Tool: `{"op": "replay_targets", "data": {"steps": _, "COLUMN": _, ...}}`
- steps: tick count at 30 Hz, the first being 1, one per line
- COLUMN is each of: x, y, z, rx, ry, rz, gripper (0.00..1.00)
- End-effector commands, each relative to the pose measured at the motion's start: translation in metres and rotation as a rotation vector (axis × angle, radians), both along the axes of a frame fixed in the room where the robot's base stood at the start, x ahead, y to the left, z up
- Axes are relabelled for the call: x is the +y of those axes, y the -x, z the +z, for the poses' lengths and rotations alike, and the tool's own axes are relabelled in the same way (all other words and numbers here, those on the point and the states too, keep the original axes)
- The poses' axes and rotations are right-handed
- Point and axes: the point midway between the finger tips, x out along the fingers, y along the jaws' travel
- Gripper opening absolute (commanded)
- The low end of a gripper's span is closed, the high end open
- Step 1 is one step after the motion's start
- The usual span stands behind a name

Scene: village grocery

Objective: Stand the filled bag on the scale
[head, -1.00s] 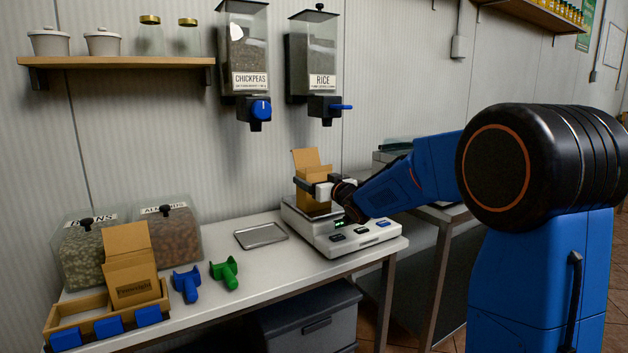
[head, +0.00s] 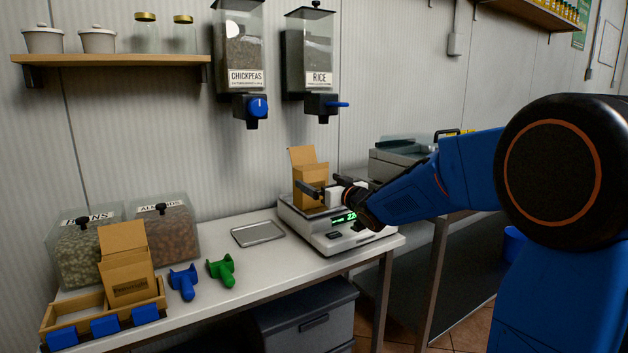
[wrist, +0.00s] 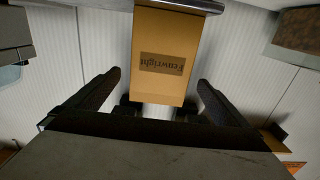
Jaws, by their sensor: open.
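The brown paper bag (head: 310,184) stands upright with its top flap open on the scale (head: 328,232) at the right end of the counter. The scale's green display is lit. My gripper (head: 322,192) is open at the bag's front, level with its lower half. In the wrist view the bag (wrist: 165,55) shows a printed label, and the fingers of my gripper (wrist: 160,92) are spread apart on both sides with gaps between them and the bag. What is inside the bag is hidden.
A second brown bag (head: 126,270) stands in a wooden rack (head: 62,312) at the left. Blue (head: 184,282) and green (head: 222,270) scoops, bins of beans (head: 82,245) and almonds (head: 166,236), and a metal tray (head: 258,233) share the counter. Chickpea (head: 243,60) and rice (head: 310,60) dispensers hang above.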

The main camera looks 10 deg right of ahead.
Motion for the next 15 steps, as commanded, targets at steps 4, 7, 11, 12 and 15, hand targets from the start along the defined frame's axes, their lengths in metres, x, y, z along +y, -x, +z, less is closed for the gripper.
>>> {"op": "replay_targets", "data": {"steps": 4, "x": -0.010, "y": 0.029, "z": 0.000, "rx": -0.001, "ry": 0.001, "rz": -0.002, "gripper": 1.00}}
{"op": "replay_targets", "data": {"steps": 7, "x": -0.016, "y": 0.047, "z": 0.000, "rx": 0.000, "ry": 0.000, "rz": -0.002, "gripper": 1.00}}
{"op": "replay_targets", "data": {"steps": 11, "x": -0.023, "y": 0.068, "z": 0.001, "rx": -0.002, "ry": 0.000, "rz": -0.002, "gripper": 1.00}}
{"op": "replay_targets", "data": {"steps": 12, "x": -0.025, "y": 0.075, "z": 0.001, "rx": -0.002, "ry": 0.000, "rz": -0.001, "gripper": 1.00}}
{"op": "replay_targets", "data": {"steps": 15, "x": -0.029, "y": 0.087, "z": 0.001, "rx": -0.002, "ry": 0.000, "rz": -0.002, "gripper": 1.00}}
